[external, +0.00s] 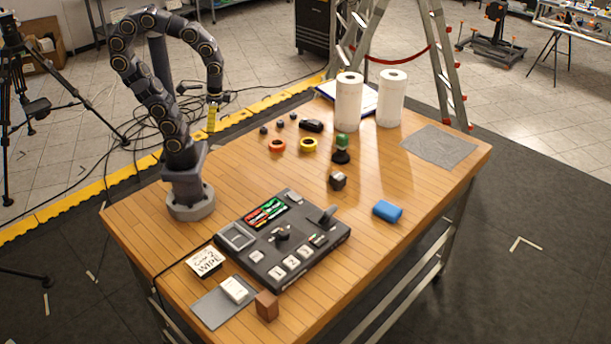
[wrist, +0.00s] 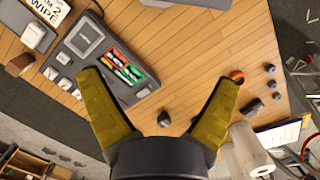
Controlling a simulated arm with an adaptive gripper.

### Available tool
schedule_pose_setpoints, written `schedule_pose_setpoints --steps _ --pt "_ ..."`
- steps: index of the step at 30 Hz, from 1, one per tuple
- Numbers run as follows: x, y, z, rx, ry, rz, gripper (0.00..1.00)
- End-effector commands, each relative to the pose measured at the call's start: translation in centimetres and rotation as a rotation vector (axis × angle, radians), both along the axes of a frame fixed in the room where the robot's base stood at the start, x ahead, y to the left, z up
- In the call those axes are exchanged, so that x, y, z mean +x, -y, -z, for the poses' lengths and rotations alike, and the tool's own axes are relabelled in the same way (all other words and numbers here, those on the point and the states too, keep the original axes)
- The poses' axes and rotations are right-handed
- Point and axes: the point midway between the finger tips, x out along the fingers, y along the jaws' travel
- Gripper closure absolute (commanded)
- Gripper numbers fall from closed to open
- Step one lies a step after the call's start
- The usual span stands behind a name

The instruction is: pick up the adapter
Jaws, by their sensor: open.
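My gripper (external: 211,118) hangs from the raised arm, high over the far left side of the table. In the wrist view its two yellow fingers are spread wide, and the gripper (wrist: 160,78) is open and empty. I cannot tell for sure which thing is the adapter. A small dark block with a paler face (external: 338,181) stands alone near the table's middle; a dark block (wrist: 163,118) between the fingers in the wrist view looks like it. A white box (external: 235,290) lies on a grey pad at the front and also shows in the wrist view (wrist: 34,34).
A black organiser tray (external: 327,240) fills the table's front middle. A brown block (external: 267,306) and blue cloth (external: 387,211) lie near its edges. A green-topped item (external: 341,142), tape rolls (external: 308,145) and paper rolls (external: 349,100) stand further back. Bare wood surrounds the dark block.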

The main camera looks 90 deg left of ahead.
Motion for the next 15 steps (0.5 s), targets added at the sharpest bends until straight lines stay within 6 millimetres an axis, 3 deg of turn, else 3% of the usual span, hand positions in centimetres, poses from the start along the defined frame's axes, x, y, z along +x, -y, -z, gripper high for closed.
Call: schedule_pose_setpoints --steps 1,5,11,15 --pt "0.5 0.7 -0.1 -0.023 0.009 0.011 0.09" --pt "3.4 -0.2 0.4 0.015 0.03 -0.08 0.09" --pt "11.9 -3.2 2.3 0.131 0.131 -0.313 0.09" --pt "17.7 -5.4 4.7 0.208 0.211 -0.445 0.09"
